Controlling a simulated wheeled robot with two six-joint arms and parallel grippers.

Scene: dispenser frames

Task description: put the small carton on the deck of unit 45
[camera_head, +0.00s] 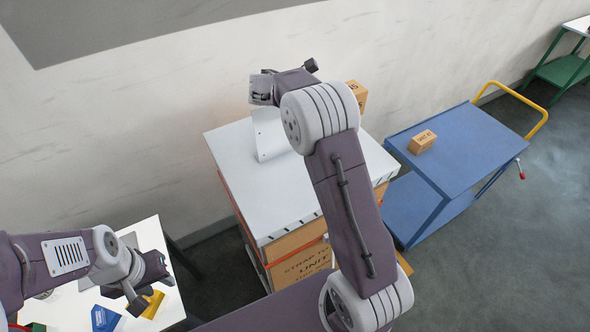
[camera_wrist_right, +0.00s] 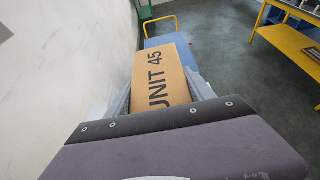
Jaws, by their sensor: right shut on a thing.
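The small carton (camera_wrist_right: 160,72) is brown, and its label reads UNIT 45 in the right wrist view. My right gripper (camera_wrist_right: 161,88) is shut on it, with a grey finger on each side. In the head view the carton (camera_head: 357,93) shows partly behind my right wrist, above the back of a white-topped stack (camera_head: 300,205). The stack's label reads "STRAP TO UNIT", with the number hidden. A blue cart (camera_head: 465,150) stands to its right. My left gripper (camera_head: 150,280) hangs over a white table at lower left; its jaw opening is unclear.
Another brown carton (camera_head: 422,141) sits on the blue cart's top. The cart has a yellow handle (camera_head: 520,95). Blue and yellow items lie on the white table (camera_head: 70,312). A green-framed table (camera_head: 562,70) stands far right.

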